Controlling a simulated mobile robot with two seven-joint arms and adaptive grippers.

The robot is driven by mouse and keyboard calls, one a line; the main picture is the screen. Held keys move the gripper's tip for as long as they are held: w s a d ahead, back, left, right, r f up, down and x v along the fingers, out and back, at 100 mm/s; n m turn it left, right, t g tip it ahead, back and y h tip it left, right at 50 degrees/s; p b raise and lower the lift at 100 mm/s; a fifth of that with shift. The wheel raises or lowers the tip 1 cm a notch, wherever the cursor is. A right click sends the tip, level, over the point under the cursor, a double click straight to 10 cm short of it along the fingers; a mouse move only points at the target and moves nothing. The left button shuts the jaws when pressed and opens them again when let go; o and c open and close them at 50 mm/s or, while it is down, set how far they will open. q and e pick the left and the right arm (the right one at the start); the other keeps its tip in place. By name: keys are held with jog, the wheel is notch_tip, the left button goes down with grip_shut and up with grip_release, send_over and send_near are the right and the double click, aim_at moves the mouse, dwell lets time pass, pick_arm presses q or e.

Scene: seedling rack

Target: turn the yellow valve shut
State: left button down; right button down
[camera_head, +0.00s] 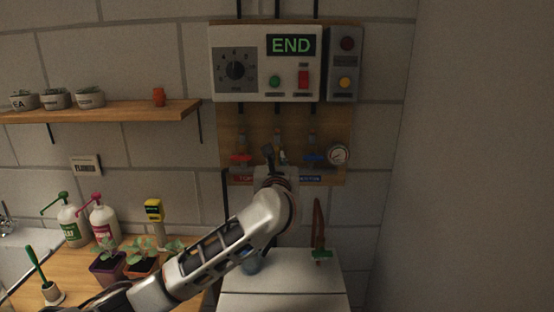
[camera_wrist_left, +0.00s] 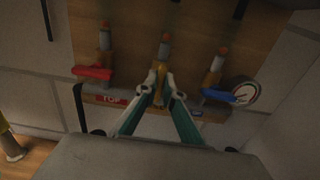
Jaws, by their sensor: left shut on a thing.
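The yellow valve (camera_wrist_left: 160,72) is the middle one of three on the wooden board; its handle points downward along its pipe in the left wrist view. My left gripper (camera_wrist_left: 160,92) is shut on this handle, with its fingertips closed around the lower part. In the head view my left gripper (camera_head: 274,158) reaches the board from below, and the wrist and fingers hide most of the yellow valve. My right gripper is not in view.
The red valve handle (camera_wrist_left: 92,72) lies sideways on the left and the blue valve handle (camera_wrist_left: 219,95) lies sideways on the right. A round gauge (camera_head: 339,154) is beside the blue one. A control box (camera_head: 262,90) showing END hangs above.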

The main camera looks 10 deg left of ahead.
pick_arm(q)
jog(key=shift+m, duration=0.3)
jog(key=shift+d+m, duration=0.1)
jog(key=shift+m, duration=0.5)
jog(key=shift+f+m, duration=0.1)
jog(key=shift+m, duration=1.1)
jog(key=m, duration=0.4)
jog(key=shift+d+m, duration=0.1)
jog(key=shift+m, duration=0.2)
jog(key=m, duration=0.9)
jog(key=shift+d+f, duration=0.1)
jog(key=shift+f, duration=0.1)
